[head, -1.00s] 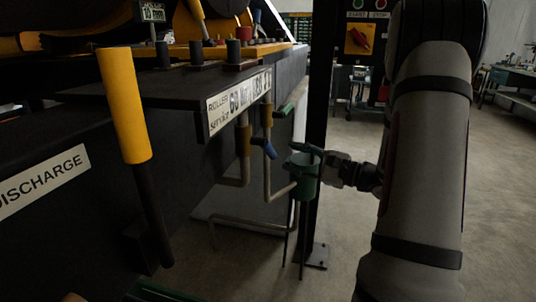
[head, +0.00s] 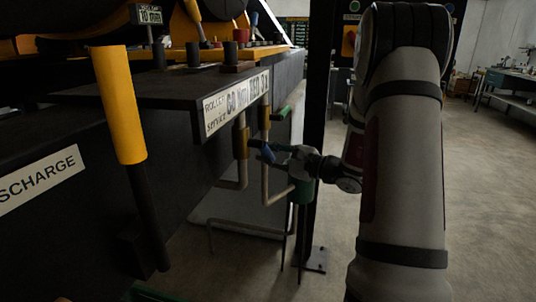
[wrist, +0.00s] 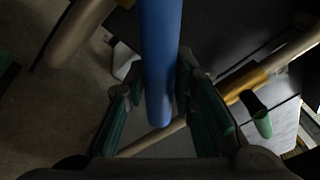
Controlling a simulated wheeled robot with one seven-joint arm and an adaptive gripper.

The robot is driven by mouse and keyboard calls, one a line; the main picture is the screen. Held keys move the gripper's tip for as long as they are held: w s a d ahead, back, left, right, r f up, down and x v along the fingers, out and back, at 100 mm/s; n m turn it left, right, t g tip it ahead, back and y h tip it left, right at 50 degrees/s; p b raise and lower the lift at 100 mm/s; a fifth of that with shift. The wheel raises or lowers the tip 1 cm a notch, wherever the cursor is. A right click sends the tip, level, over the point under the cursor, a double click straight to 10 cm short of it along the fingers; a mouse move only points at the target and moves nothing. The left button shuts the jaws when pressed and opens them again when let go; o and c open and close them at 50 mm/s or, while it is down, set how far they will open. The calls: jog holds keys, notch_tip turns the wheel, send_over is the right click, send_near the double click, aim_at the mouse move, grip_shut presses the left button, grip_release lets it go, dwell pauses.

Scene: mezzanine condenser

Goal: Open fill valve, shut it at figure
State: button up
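A blue valve lever (head: 266,152) sticks out from one of the pipes under the dark shelf. In the wrist view the blue lever (wrist: 161,60) runs down between my two fingers. My gripper (head: 276,150) is at the lever's free end in the head view. In the wrist view my gripper (wrist: 157,80) is open, with green pads on both sides of the lever and gaps showing. A second valve with a green lever (head: 282,114) sits behind; its lever (wrist: 260,118) is right of my fingers. Which valve is the fill valve is not marked legibly.
A dark post (head: 317,120) is close behind. A yellow-and-black handle (head: 122,105) rises at left. A small readout (head: 149,15) stands on the machine. Open floor lies at right.

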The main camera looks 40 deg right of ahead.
grip_shut()
jog(key=b, duration=0.1)
jog(key=n+b, duration=0.1)
jog(key=b, duration=0.1)
jog(key=shift+w+d+r, duration=0.25)
jog(key=n+b, duration=0.1)
jog(key=b, duration=0.1)
jog(key=r+n+b, duration=0.1)
jog(key=shift+w+d+r+n+t+y+b, duration=0.2)
jog(key=shift+d+n+t+y+b, duration=0.1)
jog(key=shift+d+t+y+b, duration=0.1)
jog(key=n+b, duration=0.1)
jog(key=r+n+b, duration=0.1)
jog(key=b, duration=0.1)
jog(key=r+n+y+b, duration=0.1)
jog(key=b, duration=0.1)
jog(key=shift+w+d+r+n+t, duration=0.15)
jog(key=shift+d+r+n+t, duration=0.05)
jog(key=shift+r+n+t, duration=0.1)
jog(key=shift+r+n+b, duration=0.6)
jog(key=shift+n+b, duration=0.2)
jog(key=shift+b, duration=0.45)
jog(key=shift+r, duration=0.15)
jog(key=o, duration=0.7)
grip_release()
